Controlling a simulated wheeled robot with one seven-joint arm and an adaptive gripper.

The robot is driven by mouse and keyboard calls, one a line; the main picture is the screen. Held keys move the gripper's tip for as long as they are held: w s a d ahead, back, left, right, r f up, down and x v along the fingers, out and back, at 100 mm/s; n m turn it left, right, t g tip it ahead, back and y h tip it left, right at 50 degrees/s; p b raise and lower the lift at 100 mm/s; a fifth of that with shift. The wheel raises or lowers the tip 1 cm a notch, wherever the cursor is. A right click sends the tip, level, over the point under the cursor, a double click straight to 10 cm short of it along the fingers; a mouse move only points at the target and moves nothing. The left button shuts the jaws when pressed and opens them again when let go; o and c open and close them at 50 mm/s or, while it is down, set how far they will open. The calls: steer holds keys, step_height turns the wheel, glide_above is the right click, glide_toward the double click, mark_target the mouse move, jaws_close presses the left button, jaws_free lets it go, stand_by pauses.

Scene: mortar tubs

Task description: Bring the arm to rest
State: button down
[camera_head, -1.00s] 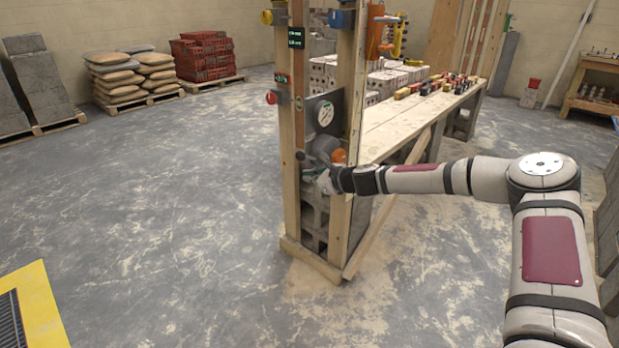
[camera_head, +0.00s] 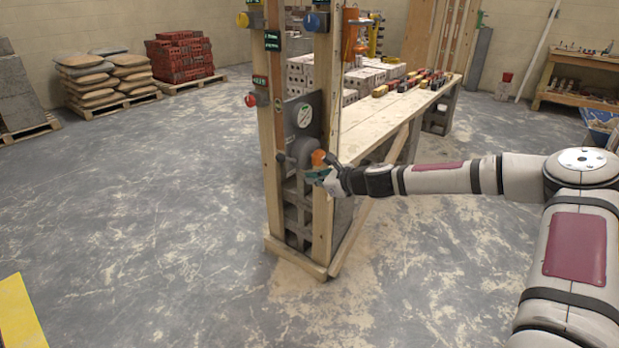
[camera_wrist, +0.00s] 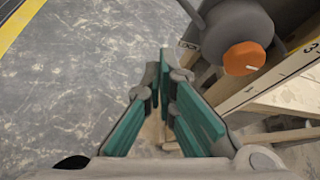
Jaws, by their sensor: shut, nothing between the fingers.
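My arm stretches in from the right of the head view toward the wooden post frame (camera_head: 268,150). My gripper (camera_head: 318,175) is at its end, close to the frame's right post. In the wrist view the teal fingers of my gripper (camera_wrist: 172,108) converge at their tips with nothing between them. A grey round machine part with an orange knob (camera_head: 318,158) is just above and beside my gripper. In the wrist view the orange knob (camera_wrist: 244,58) sits to the upper right of the fingers, apart from them.
A long wooden bench (camera_head: 375,122) with blocks runs behind the frame. Red and blue knobs (camera_head: 250,100) (camera_head: 312,22) stick out from the posts. Sack pallets (camera_head: 105,75) and red bricks (camera_head: 180,55) stand far left. The grey floor (camera_head: 130,210) at left is open.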

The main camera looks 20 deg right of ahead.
steer(key=s+a+n+g, duration=0.7)
steer(key=s+a+n, duration=0.4)
steer(key=s+n, duration=0.3)
steer(key=s+d+r+n+g+h, duration=0.15)
steer(key=s+d+r+n, duration=0.35)
steer(key=s, duration=0.8)
steer(key=s+r+n+g+h, duration=0.1)
steer(key=s+r+n+h, duration=0.35)
steer(key=s, duration=0.95)
steer(key=s+d+r+n+g, duration=0.1)
steer(key=s+d+r+n, duration=0.2)
steer(key=s+r, duration=0.75)
steer(key=s+r+t+p, duration=0.3)
steer(key=r+p, duration=1.1)
steer(key=p, duration=0.2)
steer(key=shift+a+r, duration=0.15)
steer(key=shift+r, duration=0.05)
